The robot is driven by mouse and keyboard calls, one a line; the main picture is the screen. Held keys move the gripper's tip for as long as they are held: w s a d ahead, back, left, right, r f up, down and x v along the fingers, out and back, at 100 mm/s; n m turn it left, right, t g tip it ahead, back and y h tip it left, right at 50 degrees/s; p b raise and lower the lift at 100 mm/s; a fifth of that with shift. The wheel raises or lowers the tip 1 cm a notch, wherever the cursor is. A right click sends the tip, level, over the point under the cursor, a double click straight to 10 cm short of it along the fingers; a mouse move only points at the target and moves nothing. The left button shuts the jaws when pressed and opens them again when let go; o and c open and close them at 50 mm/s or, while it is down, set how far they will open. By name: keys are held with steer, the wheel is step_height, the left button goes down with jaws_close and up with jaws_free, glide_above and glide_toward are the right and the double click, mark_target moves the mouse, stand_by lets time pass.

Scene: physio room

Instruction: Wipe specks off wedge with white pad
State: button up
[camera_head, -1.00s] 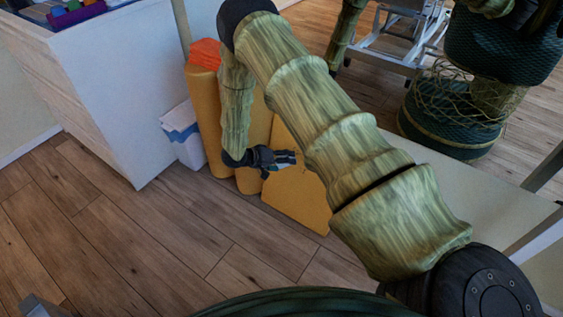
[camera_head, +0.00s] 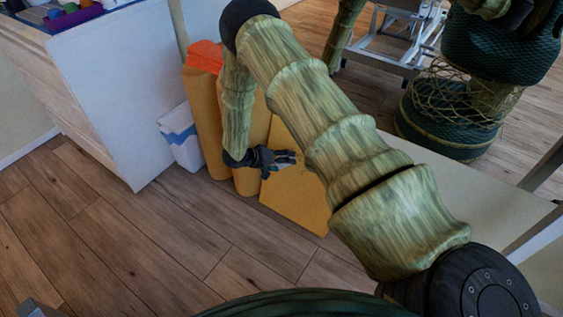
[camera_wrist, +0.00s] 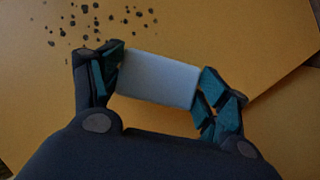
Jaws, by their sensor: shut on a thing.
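The yellow wedge (camera_head: 297,195) stands on the floor, partly hidden behind my arm in the head view. In the wrist view its face (camera_wrist: 200,25) fills most of the picture. Dark specks (camera_wrist: 100,20) are scattered on it at the upper left. My gripper (camera_wrist: 158,82) is shut on the white pad (camera_wrist: 158,78), one finger at each short end. The pad is over the wedge face, below and right of the specks; whether it touches cannot be told. In the head view my gripper (camera_head: 284,160) is beside the wedge's upper part.
Yellow rolls (camera_head: 203,125) with an orange top (camera_head: 205,55) stand left of the wedge. A white and blue box (camera_head: 182,138) sits beside a white cabinet (camera_head: 130,90). The wooden floor (camera_head: 150,240) in front is clear.

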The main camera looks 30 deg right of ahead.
steer(key=shift+s, duration=0.1)
